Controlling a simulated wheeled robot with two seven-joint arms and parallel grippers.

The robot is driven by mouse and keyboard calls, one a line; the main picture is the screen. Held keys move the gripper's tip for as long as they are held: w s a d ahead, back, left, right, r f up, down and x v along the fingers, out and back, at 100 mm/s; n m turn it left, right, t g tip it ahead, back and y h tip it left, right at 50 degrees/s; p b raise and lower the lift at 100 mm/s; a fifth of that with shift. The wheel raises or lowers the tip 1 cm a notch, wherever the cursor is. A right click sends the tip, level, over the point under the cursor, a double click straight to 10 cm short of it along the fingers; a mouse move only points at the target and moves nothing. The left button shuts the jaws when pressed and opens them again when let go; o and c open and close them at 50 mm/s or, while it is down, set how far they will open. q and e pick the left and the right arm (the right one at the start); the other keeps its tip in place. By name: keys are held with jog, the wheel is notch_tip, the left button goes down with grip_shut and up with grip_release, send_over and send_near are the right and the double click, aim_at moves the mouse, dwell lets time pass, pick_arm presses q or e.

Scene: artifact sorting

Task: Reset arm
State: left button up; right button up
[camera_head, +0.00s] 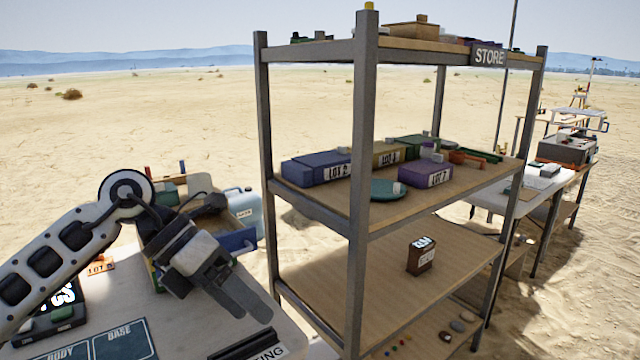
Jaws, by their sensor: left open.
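My left gripper (240,295) hangs at the end of my left arm, which comes in from the left. Its fingers point down and to the right, above the right side of the white table (205,335). The jaws are open, and nothing shows between them. The gripper is left of the shelf rack's front post and apart from it, as far as I can see. My right gripper is not in view.
A metal rack (362,200) marked STORE holds labelled boxes, a teal dish (388,190) and a small dark box (421,255). More tables (490,190) stand at the right. Sand lies around.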

pick_arm(q)
jog(key=s+d+r+n+g+h, duration=0.1)
jog(key=s+d+n+h, duration=0.4)
jog(key=d+h, duration=0.5)
jog(key=w+a+f+n+t+y, duration=0.1)
jog(key=a+f+n+t+y, duration=0.4)
jog(key=n+t, duration=0.75)
jog(key=w+a+f+n+t+y, duration=0.1)
jog(key=a+f+n+t+y, duration=0.45)
jog(key=n, duration=1.15)
jog(key=s+a+f+n+g+y, duration=0.1)
jog(key=s+f+n, duration=0.3)
jog(key=f, duration=0.5)
jog(key=s+a+f+n+g+y, duration=0.2)
jog(key=s+f+n+g+y, duration=0.1)
jog(key=s+f, duration=0.5)
jog(key=shift+f+n+g+p, duration=0.3)
jog(key=shift+f+n+g, duration=0.15)
jog(key=shift+g, duration=0.25)
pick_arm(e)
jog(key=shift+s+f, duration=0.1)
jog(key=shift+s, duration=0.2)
pick_arm(q)
jog(key=shift+c, duration=0.3)
